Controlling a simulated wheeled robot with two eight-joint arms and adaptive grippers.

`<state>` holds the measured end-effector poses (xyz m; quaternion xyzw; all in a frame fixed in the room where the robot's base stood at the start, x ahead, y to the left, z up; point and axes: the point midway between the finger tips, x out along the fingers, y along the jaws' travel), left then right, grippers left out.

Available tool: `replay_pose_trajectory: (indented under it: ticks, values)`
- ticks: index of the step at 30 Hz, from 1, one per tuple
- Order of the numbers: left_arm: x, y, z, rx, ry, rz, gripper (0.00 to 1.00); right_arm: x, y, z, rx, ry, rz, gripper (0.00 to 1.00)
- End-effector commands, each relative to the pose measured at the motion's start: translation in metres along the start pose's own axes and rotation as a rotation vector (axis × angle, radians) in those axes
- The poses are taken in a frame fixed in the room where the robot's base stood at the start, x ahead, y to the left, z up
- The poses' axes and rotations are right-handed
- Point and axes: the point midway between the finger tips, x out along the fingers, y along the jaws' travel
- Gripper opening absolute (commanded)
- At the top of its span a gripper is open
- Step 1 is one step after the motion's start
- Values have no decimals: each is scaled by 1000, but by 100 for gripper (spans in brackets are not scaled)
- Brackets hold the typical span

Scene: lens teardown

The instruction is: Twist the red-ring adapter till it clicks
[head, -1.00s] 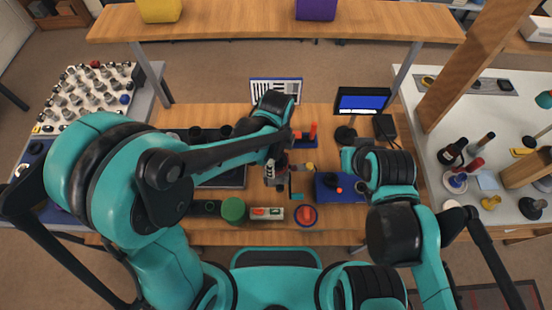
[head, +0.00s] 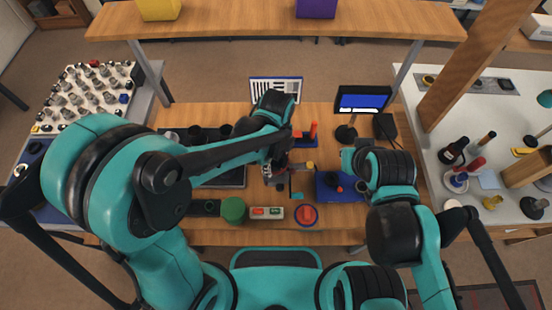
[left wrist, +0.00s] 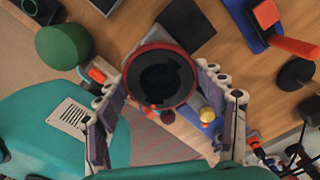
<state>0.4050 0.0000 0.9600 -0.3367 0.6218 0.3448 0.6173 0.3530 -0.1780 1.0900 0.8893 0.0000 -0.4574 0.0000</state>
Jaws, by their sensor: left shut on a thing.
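In the left wrist view the red-ring adapter (left wrist: 136,58) shows as a round black piece with a red rim, its dark opening facing the camera. My left gripper (left wrist: 160,100) has one finger on each side of it and is shut on it. In the head view my left gripper (head: 274,172) is over the middle of the bench, and the adapter is too small and covered there to make out. My right arm reaches over the blue block on the right of the bench. Its fingers are hidden, so their state does not show.
A blue block (head: 335,190) lies to the right. A monitor (head: 362,100) stands behind. Dark trays lie left of the gripper.

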Motion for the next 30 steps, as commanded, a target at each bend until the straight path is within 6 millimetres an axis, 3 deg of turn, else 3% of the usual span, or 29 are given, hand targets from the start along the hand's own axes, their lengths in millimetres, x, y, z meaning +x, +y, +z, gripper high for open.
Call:
replay_pose_trajectory:
  ticks: [6, 13, 21, 30]
  values:
    - [0, 0, 0, 17, 0, 0, 38, 0, 0, 0, 0, 0, 0, 0]
    - [0, 0, 0, 217, -3, 0, 38, 2, 0, 2, 0, 0, 0, 0]
    - [0, 0, 0, 234, -3, 0, 38, 2, 0, 2, 0, 0, 0, 0]
    - [0, 0, 0, 454, -6, 0, 38, 4, 0, 3, 0, 0, 0, 0]
